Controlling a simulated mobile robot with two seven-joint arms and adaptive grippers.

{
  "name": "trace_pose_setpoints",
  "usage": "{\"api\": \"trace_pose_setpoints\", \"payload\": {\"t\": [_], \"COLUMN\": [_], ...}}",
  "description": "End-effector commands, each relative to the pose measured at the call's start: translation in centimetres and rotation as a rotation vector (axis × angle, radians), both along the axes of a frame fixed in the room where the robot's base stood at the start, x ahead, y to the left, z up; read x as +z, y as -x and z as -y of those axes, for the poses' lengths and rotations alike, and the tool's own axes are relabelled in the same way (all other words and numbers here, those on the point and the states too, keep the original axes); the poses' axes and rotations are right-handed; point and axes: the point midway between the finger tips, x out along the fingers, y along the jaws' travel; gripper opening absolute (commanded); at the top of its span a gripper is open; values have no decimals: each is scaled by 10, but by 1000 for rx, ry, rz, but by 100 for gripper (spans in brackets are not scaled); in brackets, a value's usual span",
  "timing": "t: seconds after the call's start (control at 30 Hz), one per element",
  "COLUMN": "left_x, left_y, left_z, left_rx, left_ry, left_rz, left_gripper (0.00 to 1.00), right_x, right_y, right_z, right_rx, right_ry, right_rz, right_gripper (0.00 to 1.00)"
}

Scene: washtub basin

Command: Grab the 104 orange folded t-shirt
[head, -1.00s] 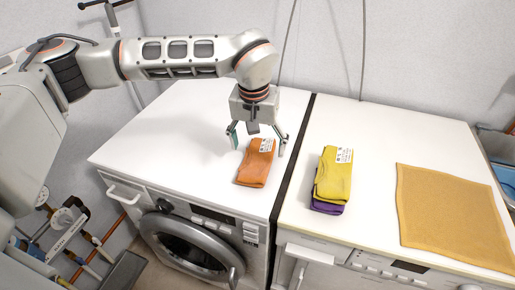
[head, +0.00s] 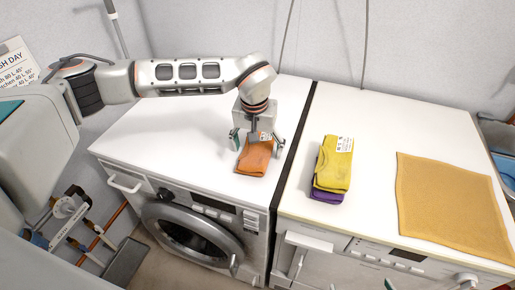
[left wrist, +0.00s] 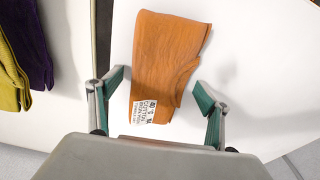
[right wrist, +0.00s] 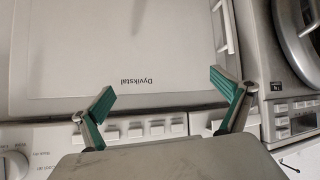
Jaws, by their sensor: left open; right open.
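The orange folded t-shirt (head: 255,158) lies on the white top of the left machine, near its right edge. It also shows in the left wrist view (left wrist: 165,60), with a white printed label at its near end. My left gripper (head: 256,140) is open above the labelled end. In the left wrist view its green-padded fingers (left wrist: 158,97) stand on either side of the shirt, apart from it. My right gripper (right wrist: 170,92) is open and empty, in front of a machine's white front; the head view does not clearly show it.
A yellow folded cloth (head: 333,165) lies on a purple one (head: 327,196) on the right machine's top. A flat tan cloth (head: 452,205) lies further right. A dark gap (head: 292,165) separates the machines. The left machine's top is clear left of the shirt.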

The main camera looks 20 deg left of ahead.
Motion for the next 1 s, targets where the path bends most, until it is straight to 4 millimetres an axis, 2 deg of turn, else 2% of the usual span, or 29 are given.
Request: {"api": "trace_pose_setpoints", "payload": {"t": [0.13,0.3,0.63,0.77,0.87,1.0], "left_x": [1,1,2,9,20,48], "left_y": [0,0,-1,-1,-2,-2], "left_z": [0,0,0,0,0,0], "left_rx": [0,0,0,0,0,1], "left_ry": [0,0,1,1,2,1], "left_rz": [1,1,2,5,6,8], "left_gripper": [75,33,33,33,33,33], "right_x": [0,0,-4,-5,-5,-6], "right_y": [0,0,2,2,3,3], "right_z": [0,0,1,1,1,1], "right_rx": [0,0,0,0,0,1], "right_ry": [0,0,3,3,2,2], "right_rz": [1,-1,-8,-9,-9,-9], "right_gripper": [100,100,100,100,100,100]}}
